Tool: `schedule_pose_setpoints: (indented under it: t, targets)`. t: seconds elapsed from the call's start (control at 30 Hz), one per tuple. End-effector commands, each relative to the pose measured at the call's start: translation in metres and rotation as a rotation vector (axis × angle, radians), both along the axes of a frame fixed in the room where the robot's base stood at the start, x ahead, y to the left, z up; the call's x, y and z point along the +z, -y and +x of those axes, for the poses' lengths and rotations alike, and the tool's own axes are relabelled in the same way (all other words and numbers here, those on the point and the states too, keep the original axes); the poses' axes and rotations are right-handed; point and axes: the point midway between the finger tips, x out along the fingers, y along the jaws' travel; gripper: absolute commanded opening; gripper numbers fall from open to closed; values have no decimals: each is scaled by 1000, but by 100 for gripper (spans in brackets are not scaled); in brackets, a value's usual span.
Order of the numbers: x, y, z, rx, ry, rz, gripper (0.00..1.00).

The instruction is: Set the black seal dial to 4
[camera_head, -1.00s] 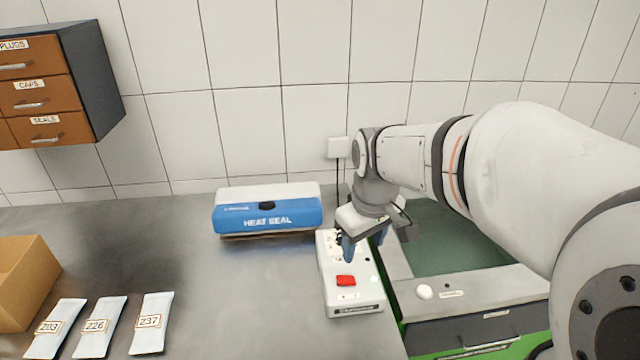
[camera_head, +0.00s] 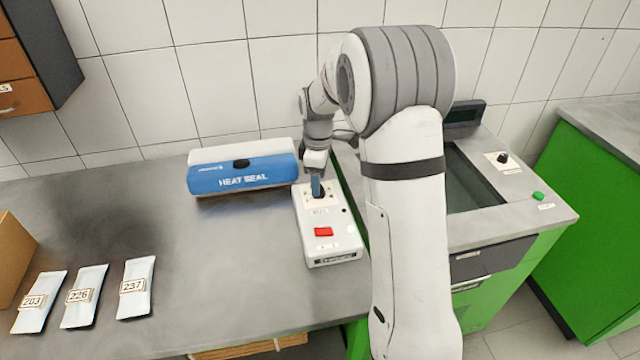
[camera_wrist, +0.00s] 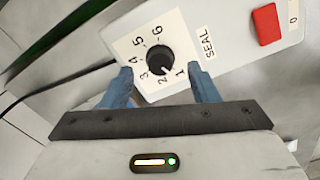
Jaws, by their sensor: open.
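The black seal dial (camera_wrist: 160,59) is a round knob on a white plate with numbers 1 to 6, labelled SEAL. Its small white mark appears to point between 1 and 2. My gripper (camera_wrist: 160,70) is open, with one blue finger on each side of the dial, near the plate's edges; I cannot tell whether either touches the knob. In the head view, my gripper (camera_head: 317,186) is over the far end of the white control box (camera_head: 335,248), where the dial (camera_head: 319,193) is partly hidden by a finger.
A red switch (camera_head: 323,231) sits on the box's near part. The blue and white heat sealer (camera_head: 243,168) stands to the left. Several numbered pouches (camera_head: 85,296) lie further left. A bath unit (camera_head: 515,215) is at the right, behind my arm.

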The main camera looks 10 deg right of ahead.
Motion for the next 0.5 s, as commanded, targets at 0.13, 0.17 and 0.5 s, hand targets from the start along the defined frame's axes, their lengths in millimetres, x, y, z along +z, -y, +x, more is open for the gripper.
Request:
schedule_pose_setpoints:
  t: [0.13, 0.17, 0.5]
  targets:
    - [-18, 0, 0, -1, -1, -1, 54]
    - [-20, 0, 0, -1, -1, -1, 54]
    - [-27, 0, 0, -1, 1, 0, 54]
